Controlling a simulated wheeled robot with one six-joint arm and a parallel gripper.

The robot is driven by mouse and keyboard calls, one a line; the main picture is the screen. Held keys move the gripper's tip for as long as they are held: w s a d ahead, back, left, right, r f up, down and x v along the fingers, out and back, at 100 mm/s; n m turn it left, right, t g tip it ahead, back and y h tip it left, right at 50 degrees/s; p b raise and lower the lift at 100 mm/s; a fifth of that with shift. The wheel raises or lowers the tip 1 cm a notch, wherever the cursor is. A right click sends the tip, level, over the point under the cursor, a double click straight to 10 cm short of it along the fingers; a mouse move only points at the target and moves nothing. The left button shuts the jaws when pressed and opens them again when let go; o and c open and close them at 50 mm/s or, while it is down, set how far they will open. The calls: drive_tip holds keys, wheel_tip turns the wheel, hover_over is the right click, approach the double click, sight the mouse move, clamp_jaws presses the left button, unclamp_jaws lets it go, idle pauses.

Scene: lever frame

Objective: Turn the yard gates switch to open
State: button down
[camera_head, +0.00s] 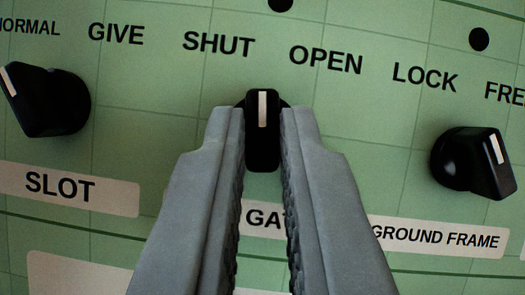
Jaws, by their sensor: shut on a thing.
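The yard gates switch (262,150) is a black rotary knob with a white pointer line, between the printed words SHUT (218,43) and OPEN (326,60). Its pointer stands about upright in the picture, between the two words. My gripper (263,130) is shut on this knob, one grey finger on each side. The label below the knob is mostly hidden by my fingers; only "GA" (262,218) shows.
A black SLOT knob (50,100) stands to the left, its pointer tilted up-left. A GROUND FRAME knob (474,162) stands to the right, its pointer near upright.

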drive_tip(key=m+h, duration=0.2)
drive_tip(key=m, duration=0.1)
drive_tip(key=m+h, duration=0.1)
drive_tip(key=m, duration=0.1)
drive_tip(key=shift+a, duration=0.3)
drive_tip(key=m+g+h, duration=0.1)
drive_tip(key=m+h, duration=0.1)
drive_tip(key=m, duration=0.1)
drive_tip(key=m+g+h, duration=0.1)
drive_tip(key=m, duration=0.2)
drive_tip(key=shift+a+r+m+h, duration=0.1)
drive_tip(key=shift+a+m+h, duration=0.05)
drive_tip(key=shift+m+h, duration=0.25)
drive_tip(key=c, duration=1.5)
unclamp_jaws()
drive_tip(key=v, duration=1.7)
drive_tip(key=shift+s+a, duration=0.1)
drive_tip(key=shift+a, duration=0.1)
